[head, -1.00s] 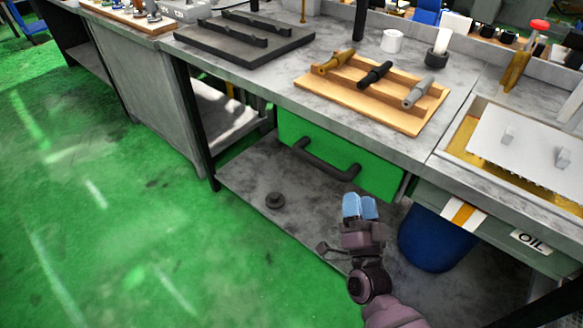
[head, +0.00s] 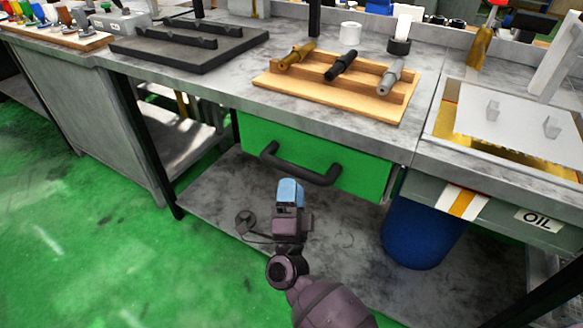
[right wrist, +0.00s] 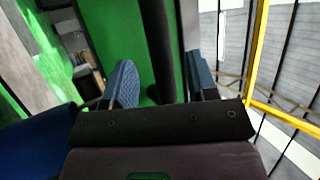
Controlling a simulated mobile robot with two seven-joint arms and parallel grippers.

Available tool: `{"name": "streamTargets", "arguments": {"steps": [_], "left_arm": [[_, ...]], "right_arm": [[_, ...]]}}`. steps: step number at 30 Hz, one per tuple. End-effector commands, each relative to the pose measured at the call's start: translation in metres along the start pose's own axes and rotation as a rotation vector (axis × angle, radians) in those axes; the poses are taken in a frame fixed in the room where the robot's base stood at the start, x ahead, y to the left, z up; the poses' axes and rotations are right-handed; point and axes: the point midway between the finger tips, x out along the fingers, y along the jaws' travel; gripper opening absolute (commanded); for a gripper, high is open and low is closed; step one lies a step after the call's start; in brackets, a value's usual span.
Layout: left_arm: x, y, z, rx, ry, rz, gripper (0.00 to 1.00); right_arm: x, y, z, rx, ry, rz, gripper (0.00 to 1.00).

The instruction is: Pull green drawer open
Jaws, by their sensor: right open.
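The green drawer (head: 340,161) sits under the grey workbench and looks shut. Its dark bar handle (head: 300,168) runs across the front. My right gripper (head: 290,190) is just in front of and below the handle in the head view, its blue fingertips pointing toward it. In the right wrist view the two blue fingers (right wrist: 160,85) are apart, and the dark handle (right wrist: 158,50) passes upright between them, with green drawer front (right wrist: 115,30) behind. Whether a finger touches the handle cannot be told. My left gripper is not in view.
A blue barrel (head: 422,232) stands right of the drawer on the lower shelf (head: 215,180). A table leg (head: 140,135) stands to the left. A wooden rack (head: 335,85) with several tools lies on the bench above. The green floor (head: 90,250) at left is clear.

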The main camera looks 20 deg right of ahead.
Motion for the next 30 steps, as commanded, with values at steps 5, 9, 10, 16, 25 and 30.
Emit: {"name": "streamTargets", "arguments": {"steps": [5,9,10,16,25,30], "left_arm": [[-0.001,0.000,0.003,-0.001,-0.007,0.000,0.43],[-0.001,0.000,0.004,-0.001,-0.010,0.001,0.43],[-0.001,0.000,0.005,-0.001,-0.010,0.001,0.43],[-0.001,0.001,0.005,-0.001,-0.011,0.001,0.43],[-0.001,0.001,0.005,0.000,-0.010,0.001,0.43],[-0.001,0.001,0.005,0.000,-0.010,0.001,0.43]], "right_arm": [[0.029,0.000,0.000,-0.001,-0.001,-0.002,0.53],[0.043,0.001,0.000,-0.001,-0.001,0.000,0.53],[0.045,0.001,0.000,-0.002,-0.001,0.000,0.53],[0.051,0.001,0.000,-0.002,-0.002,0.001,0.53],[0.051,0.001,0.000,-0.002,-0.002,0.001,0.40],[0.051,0.001,0.000,-0.002,-0.002,0.001,0.14]]}}
